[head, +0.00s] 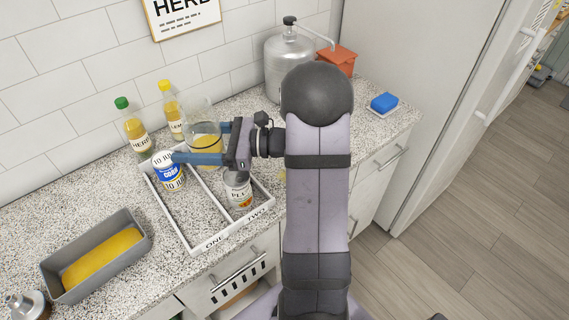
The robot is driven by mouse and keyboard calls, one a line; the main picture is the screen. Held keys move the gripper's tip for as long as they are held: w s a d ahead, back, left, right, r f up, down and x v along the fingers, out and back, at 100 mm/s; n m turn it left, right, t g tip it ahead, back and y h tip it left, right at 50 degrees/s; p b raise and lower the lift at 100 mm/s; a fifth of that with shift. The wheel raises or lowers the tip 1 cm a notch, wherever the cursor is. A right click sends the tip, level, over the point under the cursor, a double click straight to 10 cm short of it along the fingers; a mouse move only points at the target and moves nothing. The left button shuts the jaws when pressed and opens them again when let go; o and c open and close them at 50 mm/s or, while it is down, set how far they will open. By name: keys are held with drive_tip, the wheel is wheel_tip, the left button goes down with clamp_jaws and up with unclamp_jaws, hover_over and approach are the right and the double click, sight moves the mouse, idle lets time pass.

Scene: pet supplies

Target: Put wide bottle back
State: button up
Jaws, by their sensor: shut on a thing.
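A wide clear bottle (206,142) with yellow contents low inside it is between the blue fingers of my gripper (200,143). The gripper is shut on it from the right, one finger behind it and one in front. The front finger hides the bottle's base, so I cannot tell whether it rests on something. The bottle looks upright, at the back edge of a white two-part tray (204,195). The front fingertip overlaps the top of a blue and white corn can (168,174) in the tray's left compartment; I cannot tell if they touch.
A can marked PLU (238,190) stands in the tray's right compartment. A green-capped bottle (133,127) and a yellow-capped bottle (171,110) stand by the wall. A grey loaf pan (95,256) is at left. A metal dispenser (289,50) and blue sponge (383,103) are at right.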

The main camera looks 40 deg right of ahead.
drive_tip(key=s+d+m+t+h+b, duration=0.25)
drive_tip(key=d+m+h, duration=0.2)
drive_tip(key=d, duration=0.75)
drive_tip(key=s+d+m+t+h+b, duration=0.15)
drive_tip(key=d+m+t+h, duration=0.35)
drive_tip(key=d, duration=0.7)
drive_tip(key=shift+n+g+h, duration=0.25)
drive_tip(key=shift+n+g, duration=0.5)
drive_tip(key=shift+n, duration=0.1)
drive_tip(key=shift+s+a+f+p, duration=0.1)
drive_tip(key=shift+s+f+p, duration=0.05)
drive_tip(key=shift+f, duration=1.5)
drive_tip(key=shift+s+f+p, duration=0.1)
drive_tip(key=shift+f+p, duration=0.05)
drive_tip(key=shift+f, duration=1.45)
drive_tip(key=shift+s+a+f+p, duration=0.1)
drive_tip(key=shift+s+f+p, duration=0.05)
drive_tip(key=shift+f, duration=1.5)
drive_tip(key=shift+f, duration=0.2)
drive_tip(key=o, duration=1.3)
